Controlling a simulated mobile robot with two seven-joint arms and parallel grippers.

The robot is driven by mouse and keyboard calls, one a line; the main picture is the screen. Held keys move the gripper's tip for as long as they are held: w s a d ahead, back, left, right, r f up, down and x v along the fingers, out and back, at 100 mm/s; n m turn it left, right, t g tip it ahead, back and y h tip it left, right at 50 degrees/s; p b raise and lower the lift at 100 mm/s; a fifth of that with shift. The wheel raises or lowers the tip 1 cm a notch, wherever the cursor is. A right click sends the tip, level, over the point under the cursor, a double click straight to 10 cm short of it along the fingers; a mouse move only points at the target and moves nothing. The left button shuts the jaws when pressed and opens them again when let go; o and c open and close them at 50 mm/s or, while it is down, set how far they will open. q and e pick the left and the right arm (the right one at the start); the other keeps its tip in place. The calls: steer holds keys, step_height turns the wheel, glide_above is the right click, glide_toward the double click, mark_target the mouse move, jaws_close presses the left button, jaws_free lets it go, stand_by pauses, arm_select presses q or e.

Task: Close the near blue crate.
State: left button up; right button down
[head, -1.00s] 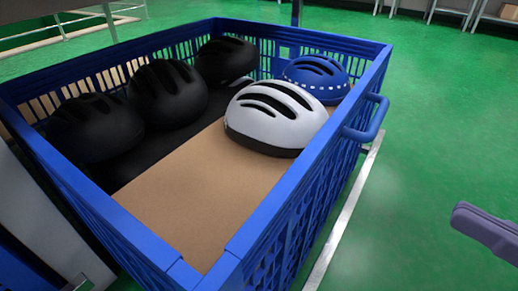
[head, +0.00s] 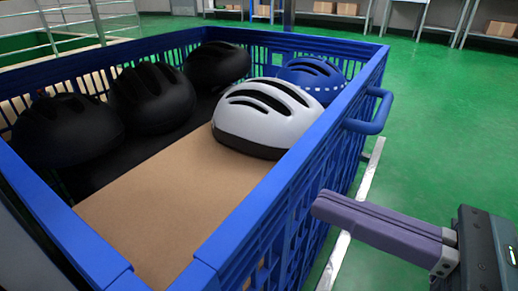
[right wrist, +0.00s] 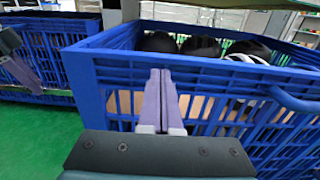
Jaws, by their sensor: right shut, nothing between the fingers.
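The near blue crate (head: 300,165) fills the left and middle of the head view. Its top is uncovered, and a gap shows in its near rim between two corner pieces. Part of my left gripper (right wrist: 24,66) shows at the left edge there.
A blue handle (head: 372,114) sticks out from the crate's right wall. Another blue crate (right wrist: 62,45) stands at the left in the right wrist view. Green floor (head: 450,130) is clear to the right. Shelves with boxes (head: 500,30) stand far back.

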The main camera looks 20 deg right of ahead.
steer(key=shift+x, duration=1.2)
arm_select(q)
steer(key=shift+f, duration=0.2)
steer(key=shift+d, duration=0.1)
